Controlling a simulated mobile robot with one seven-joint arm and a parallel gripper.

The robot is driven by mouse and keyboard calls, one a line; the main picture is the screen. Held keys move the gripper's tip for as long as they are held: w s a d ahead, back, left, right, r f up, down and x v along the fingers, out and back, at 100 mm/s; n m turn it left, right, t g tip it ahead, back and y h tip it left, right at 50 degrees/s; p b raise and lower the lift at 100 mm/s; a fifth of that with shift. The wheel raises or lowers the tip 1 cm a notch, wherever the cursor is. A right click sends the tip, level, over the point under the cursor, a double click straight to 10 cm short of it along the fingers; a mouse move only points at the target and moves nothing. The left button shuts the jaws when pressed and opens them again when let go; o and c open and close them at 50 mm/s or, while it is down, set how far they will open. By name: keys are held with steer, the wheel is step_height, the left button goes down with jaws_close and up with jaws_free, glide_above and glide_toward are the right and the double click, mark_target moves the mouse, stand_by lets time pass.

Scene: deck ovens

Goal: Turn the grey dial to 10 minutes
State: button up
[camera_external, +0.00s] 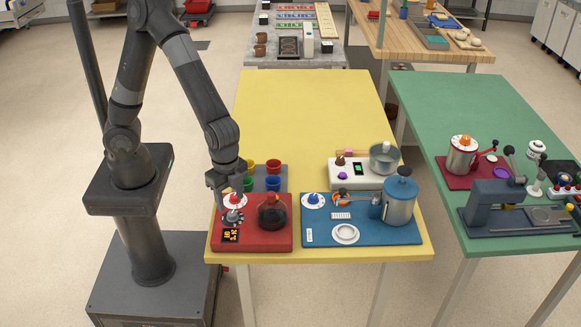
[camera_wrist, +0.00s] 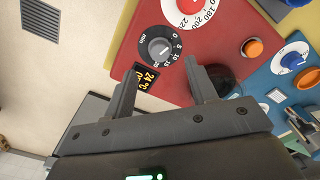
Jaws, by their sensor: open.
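The grey dial (camera_wrist: 158,48) is a round knob on a dark scale marked "min" with numbers from 0 upward, set in the red panel (camera_wrist: 185,75). Where its pointer stands is too small to read surely. My gripper (camera_wrist: 160,62) is open and empty. In the wrist view its fingers stand on either side below the dial, which shows between and just beyond the tips. I cannot tell whether they touch it.
A white temperature dial (camera_external: 234,200) with a red knob sits just behind the grey dial. An orange-lit display (camera_external: 231,235) lies in front. A dark round pot (camera_external: 272,214) stands to the right. The blue panel (camera_external: 325,235) is further right; bare yellow table (camera_external: 310,110) lies behind.

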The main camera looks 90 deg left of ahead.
mark_target(232, 213)
steer(key=shift+f, duration=2.65)
steer(key=shift+c, duration=0.2)
steer(key=c, duration=0.9)
